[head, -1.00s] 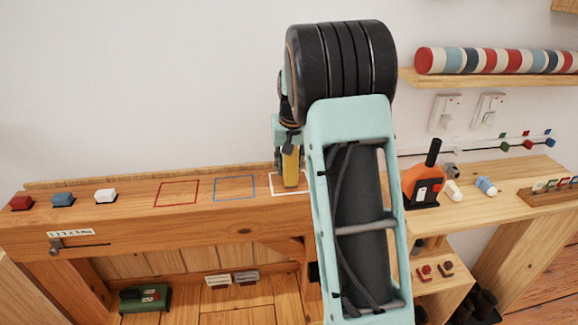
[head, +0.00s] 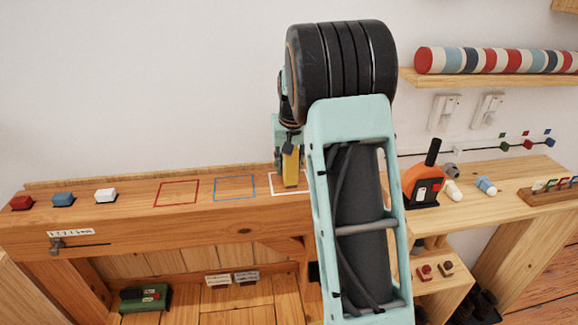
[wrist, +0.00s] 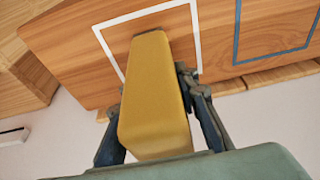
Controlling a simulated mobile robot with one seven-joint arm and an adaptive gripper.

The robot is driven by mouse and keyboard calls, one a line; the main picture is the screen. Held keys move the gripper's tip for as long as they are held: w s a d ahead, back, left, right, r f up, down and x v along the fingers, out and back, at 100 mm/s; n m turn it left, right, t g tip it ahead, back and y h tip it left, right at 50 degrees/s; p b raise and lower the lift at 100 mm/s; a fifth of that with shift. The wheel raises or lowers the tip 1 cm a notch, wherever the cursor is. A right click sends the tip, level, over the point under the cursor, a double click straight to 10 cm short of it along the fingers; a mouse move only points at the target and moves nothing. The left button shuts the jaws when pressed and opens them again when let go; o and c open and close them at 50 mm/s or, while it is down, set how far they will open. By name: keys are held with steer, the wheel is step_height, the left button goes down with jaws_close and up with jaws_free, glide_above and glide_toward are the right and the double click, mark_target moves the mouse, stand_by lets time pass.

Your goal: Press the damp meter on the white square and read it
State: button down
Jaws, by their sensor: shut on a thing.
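The damp meter is a yellow block-shaped tool (head: 291,168), held upright in my gripper (head: 285,150). It also shows large in the wrist view (wrist: 152,90), with the fingers closed on both its sides. Its lower end is at the white square (head: 286,194), a painted outline on the wooden beam, and appears inside the outline; the wrist view shows the outline (wrist: 196,35) around its far end. I cannot tell whether the tip touches the wood. No display or reading is visible. My arm hides the right part of the square in the head view.
Blue (head: 235,188) and red (head: 177,193) outlined squares lie left on the beam (head: 140,215). An orange tool (head: 424,186) stands right of my arm. A wall shelf (head: 480,82) is upper right.

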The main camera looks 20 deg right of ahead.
steer(key=shift+s+f, duration=0.1)
step_height(320, 180, up, 7)
steer(key=p, duration=0.5)
stand_by(0.8)
